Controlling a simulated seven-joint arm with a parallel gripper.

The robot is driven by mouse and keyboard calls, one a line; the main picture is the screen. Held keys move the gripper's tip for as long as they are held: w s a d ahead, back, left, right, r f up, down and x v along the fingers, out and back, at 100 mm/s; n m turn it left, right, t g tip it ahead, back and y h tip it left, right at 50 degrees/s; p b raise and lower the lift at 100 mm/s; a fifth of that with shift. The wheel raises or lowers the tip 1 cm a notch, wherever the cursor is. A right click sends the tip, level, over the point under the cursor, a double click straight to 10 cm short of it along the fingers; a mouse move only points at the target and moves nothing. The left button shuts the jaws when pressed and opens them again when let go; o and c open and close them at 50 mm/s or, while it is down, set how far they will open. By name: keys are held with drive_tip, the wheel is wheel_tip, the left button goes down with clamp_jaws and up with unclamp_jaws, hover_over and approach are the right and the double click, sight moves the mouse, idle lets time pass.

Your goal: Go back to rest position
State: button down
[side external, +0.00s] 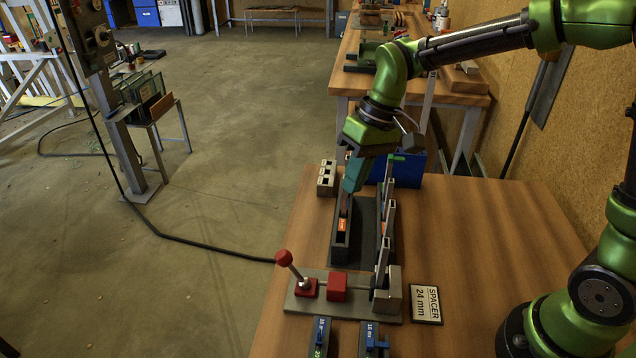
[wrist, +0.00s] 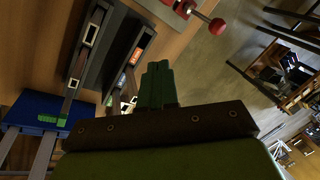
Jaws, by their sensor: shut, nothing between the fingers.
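My gripper (side external: 350,188) is a pair of teal fingers pointing down, shut and empty. It hangs over the dark slotted holder (side external: 340,252), which has an orange label inside. In the wrist view the shut fingers (wrist: 158,84) show in front of the bench; the holder (wrist: 128,62) is to their left. I cannot tell whether the fingertips touch anything in the holder. The tall grey frame (side external: 387,232) stands just right of the holder and close to my gripper.
A clamp plate (side external: 308,303) with a red-knobbed lever (side external: 283,258) lies in front. Near it are a "SPACER 24 mm" sign (side external: 426,304) and labelled blocks (side external: 372,343). A blue bin (side external: 410,172) and a pale block (side external: 326,178) stand behind.

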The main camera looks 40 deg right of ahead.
drive_tip(key=s+d+r+m+t, duration=0.2)
drive_tip(key=s+d+r+t, duration=0.1)
drive_tip(key=s, duration=0.4)
drive_tip(key=s+d+r+m+t+h, duration=0.1)
drive_tip(key=s+d+r+m+t, duration=0.1)
drive_tip(key=s+d, duration=0.3)
drive_tip(key=shift+s+d+r+t, duration=0.2)
drive_tip(key=shift+s+r+t, duration=0.45)
drive_tip(key=shift+s, duration=0.55)
drive_tip(key=shift+f, duration=0.1)
